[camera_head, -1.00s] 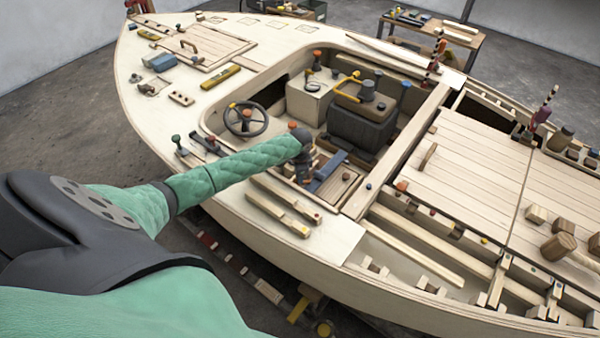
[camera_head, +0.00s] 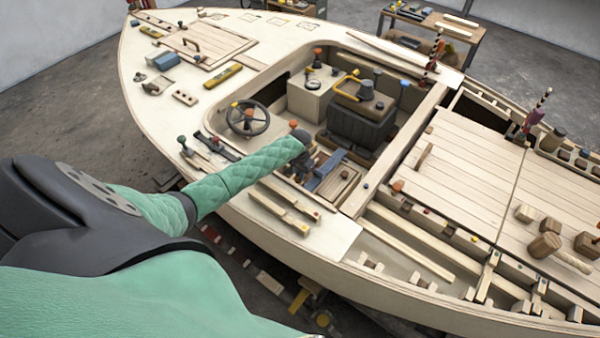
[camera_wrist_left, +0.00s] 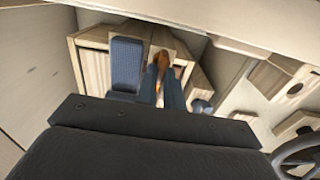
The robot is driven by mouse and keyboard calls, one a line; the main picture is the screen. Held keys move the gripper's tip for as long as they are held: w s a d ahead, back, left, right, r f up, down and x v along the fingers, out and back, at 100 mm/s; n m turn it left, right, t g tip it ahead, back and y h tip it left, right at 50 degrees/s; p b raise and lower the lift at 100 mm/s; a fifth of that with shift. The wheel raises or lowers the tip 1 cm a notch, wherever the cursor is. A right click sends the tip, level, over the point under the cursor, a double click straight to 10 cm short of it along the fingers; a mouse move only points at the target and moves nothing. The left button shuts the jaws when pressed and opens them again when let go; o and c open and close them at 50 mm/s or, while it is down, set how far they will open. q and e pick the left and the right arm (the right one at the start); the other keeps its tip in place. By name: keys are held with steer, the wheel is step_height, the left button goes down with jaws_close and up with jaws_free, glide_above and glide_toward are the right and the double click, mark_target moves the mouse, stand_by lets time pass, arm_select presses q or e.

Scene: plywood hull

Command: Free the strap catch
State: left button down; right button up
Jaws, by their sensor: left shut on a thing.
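My left arm reaches over the near side of the hull into the cockpit. Its gripper (camera_head: 312,160) is small and partly hidden by my wrist in the head view. In the left wrist view the two dark fingers (camera_wrist_left: 162,86) are close together around a small orange-brown piece (camera_wrist_left: 160,59), which looks like the catch. The gripper is shut on it. A blue-grey strap (camera_wrist_left: 127,64) lies over a wooden box (camera_wrist_left: 93,75) just left of the fingers. The strap also shows in the head view (camera_head: 328,164), beside the gripper. My right gripper is not in view.
A steering wheel (camera_head: 248,117) stands left of my wrist, and a dark seat box (camera_head: 361,127) is beyond it. The cockpit rim surrounds the gripper closely. A mallet (camera_head: 545,245) and wooden blocks lie on the planked deck (camera_head: 470,170) to the right.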

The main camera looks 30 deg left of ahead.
arm_select(q)
steer(key=shift+r, duration=0.1)
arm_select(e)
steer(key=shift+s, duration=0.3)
arm_select(q)
steer(key=c, duration=1.5)
jaws_free()
